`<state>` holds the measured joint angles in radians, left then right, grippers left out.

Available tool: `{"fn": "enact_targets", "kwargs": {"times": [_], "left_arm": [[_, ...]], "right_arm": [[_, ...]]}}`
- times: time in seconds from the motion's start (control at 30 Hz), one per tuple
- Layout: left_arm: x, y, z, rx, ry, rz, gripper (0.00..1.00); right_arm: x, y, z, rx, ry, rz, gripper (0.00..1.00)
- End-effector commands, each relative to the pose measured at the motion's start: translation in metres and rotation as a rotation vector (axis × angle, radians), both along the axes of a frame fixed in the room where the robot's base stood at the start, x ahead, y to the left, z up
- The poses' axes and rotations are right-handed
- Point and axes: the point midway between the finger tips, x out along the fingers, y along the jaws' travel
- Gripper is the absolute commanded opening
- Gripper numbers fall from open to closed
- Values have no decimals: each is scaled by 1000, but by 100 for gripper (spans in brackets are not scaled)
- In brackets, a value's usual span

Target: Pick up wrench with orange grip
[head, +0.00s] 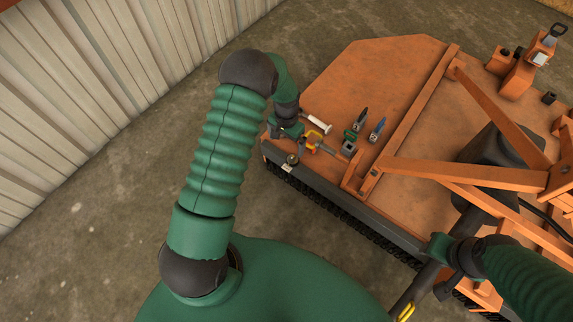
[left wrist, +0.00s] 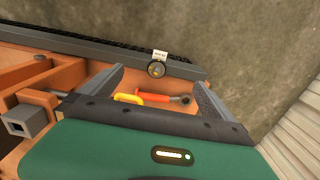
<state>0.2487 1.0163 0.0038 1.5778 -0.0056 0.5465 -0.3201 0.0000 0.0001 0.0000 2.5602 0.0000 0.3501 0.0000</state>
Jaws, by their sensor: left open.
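The wrench with the orange grip (left wrist: 158,98) lies on the orange metal deck (head: 375,75), its grey head pointing right in the left wrist view. My left gripper (left wrist: 160,80) is open, with one finger on each side of the wrench and no visible grip on it. In the head view my left gripper (head: 296,138) hovers over the deck's near left corner and partly hides the wrench. My right gripper (head: 443,270) is small and dark at lower right; its jaws are unclear.
A round fitting with a tag (left wrist: 156,70) sits at the deck edge. Orange frame bars (head: 430,100) rise to the right.

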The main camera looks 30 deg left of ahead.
Motion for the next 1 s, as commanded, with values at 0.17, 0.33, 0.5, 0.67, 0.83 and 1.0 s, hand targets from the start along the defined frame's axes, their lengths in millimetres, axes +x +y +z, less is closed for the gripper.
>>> {"fn": "enact_targets", "kwargs": {"times": [0.17,0.33,0.5,0.67,0.83,1.0], "left_arm": [[0,0,54,0,0,0,100],[0,0,66,0,0,0,100],[-1,-4,72,2,-6,1,100],[-16,-30,125,10,-53,10,100],[-62,-69,192,13,-123,33,100],[-114,-97,230,6,-182,56,100]], "right_arm": [[0,0,49,0,-1,0,36],[0,0,60,0,-1,0,36],[0,0,57,0,0,0,36],[0,0,57,0,0,0,36],[0,0,57,0,0,0,36],[0,0,57,0,0,0,36]]}}
